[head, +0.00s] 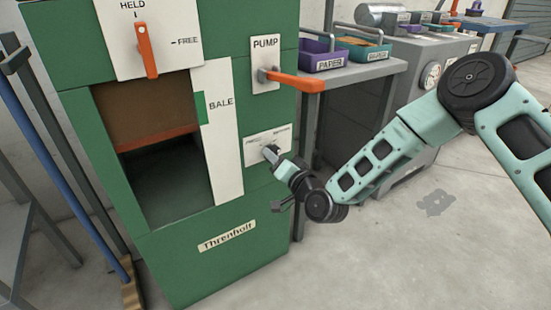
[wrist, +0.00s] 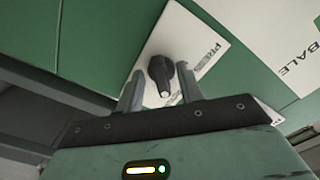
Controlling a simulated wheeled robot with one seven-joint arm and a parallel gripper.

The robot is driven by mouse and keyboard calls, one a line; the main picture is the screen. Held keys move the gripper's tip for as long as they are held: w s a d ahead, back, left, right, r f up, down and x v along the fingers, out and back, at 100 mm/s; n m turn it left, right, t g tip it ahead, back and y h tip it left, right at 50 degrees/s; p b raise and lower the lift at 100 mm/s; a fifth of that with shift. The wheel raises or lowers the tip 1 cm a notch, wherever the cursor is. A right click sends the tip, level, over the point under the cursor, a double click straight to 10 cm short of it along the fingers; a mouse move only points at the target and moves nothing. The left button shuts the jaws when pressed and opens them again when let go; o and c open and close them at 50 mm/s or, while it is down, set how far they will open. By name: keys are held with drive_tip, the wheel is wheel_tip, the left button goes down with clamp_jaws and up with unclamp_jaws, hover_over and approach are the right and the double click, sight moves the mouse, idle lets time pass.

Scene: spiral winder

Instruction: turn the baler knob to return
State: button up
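The baler (head: 215,260) is a green cabinet labelled Threnholt. Its black knob (wrist: 161,72) sits on a white plate (head: 258,137), with the word PRESS readable beside it in the wrist view. A pale mark shows on the knob's lower end there. My gripper (wrist: 160,80) is open, with one finger on each side of the knob and a visible gap on both sides. In the head view my gripper (head: 270,153) is at the plate and hides the knob. I cannot tell how far the fingertips reach along the knob.
An orange PUMP lever (head: 292,80) sticks out just above the plate. A grey table (head: 350,75) with labelled bins stands right of the baler. Floor in front is clear.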

drive_tip(key=p+v, duration=0.3)
drive_tip(key=v, duration=1.4)
drive_tip(key=shift+d, duration=0.2)
drive_tip(key=shift+s, duration=0.15)
drive_tip(key=s+a+r+n+g+h, duration=0.2)
drive_tip(key=s+a+n+g, duration=0.25)
drive_tip(key=n+g, duration=0.4)
drive_tip(key=s+d+r+n+g+h, duration=0.1)
drive_tip(key=s+d+r+g+h, duration=0.35)
drive_tip(key=s, duration=0.55)
drive_tip(key=s+d+r+n+g+h, duration=0.1)
drive_tip(key=s+d+r+g+h, duration=0.15)
drive_tip(key=s+d+r, duration=0.55)
wheel_tip(320, 180, up, 30)
drive_tip(key=s+a+p, duration=0.1)
drive_tip(key=p, duration=2.9)
drive_tip(key=shift+s+a+f, duration=0.2)
drive_tip(key=shift+s+a, duration=0.15)
drive_tip(key=shift+s, duration=0.05)
